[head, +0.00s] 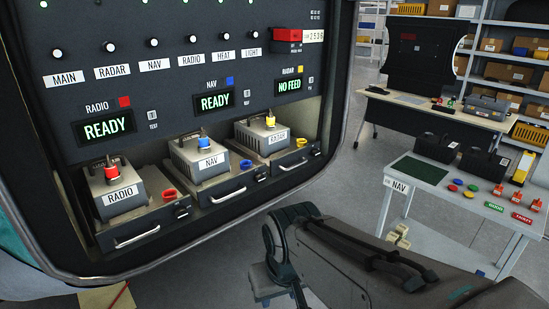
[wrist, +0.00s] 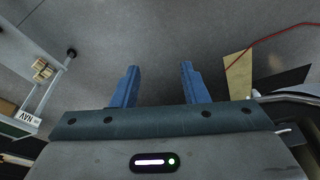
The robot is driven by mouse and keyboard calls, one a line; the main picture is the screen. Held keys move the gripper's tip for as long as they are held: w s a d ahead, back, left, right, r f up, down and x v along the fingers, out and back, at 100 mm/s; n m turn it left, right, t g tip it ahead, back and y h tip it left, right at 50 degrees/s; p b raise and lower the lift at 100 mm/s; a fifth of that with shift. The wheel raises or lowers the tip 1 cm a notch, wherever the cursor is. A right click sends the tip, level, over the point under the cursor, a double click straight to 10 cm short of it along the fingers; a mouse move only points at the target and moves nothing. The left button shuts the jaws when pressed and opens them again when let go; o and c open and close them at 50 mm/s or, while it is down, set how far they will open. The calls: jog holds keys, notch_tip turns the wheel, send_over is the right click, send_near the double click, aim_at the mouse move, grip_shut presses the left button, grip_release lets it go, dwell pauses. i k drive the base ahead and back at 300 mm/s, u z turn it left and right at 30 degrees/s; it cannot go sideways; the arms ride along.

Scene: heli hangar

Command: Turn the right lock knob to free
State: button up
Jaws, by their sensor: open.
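The black rack on the left holds the RADIO unit (head: 118,190), the NAV unit (head: 207,157) and the RADAR unit (head: 263,132), each on its own tray. Small dark knobs show at the right of the tray fronts: on the RADIO tray (head: 181,211), the NAV tray (head: 261,177) and the RADAR tray (head: 316,152). I cannot tell which is the right lock knob or how each is turned. My gripper (wrist: 158,85) is open and empty, its blue fingers apart over bare floor. In the head view, my arm's end is below and in front of the trays, apart from them.
Silver handles project from the trays. A white NAV table (head: 405,207) with coloured discs and small parts stands right; its edge also shows in the wrist view (wrist: 58,80). A desk and shelves stand behind. Yellowish board (wrist: 238,75) and a red cable lie on the floor.

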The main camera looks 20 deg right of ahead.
aim_at(315, 153)
jog(key=z, duration=0.05)
jog(key=i, duration=0.9)
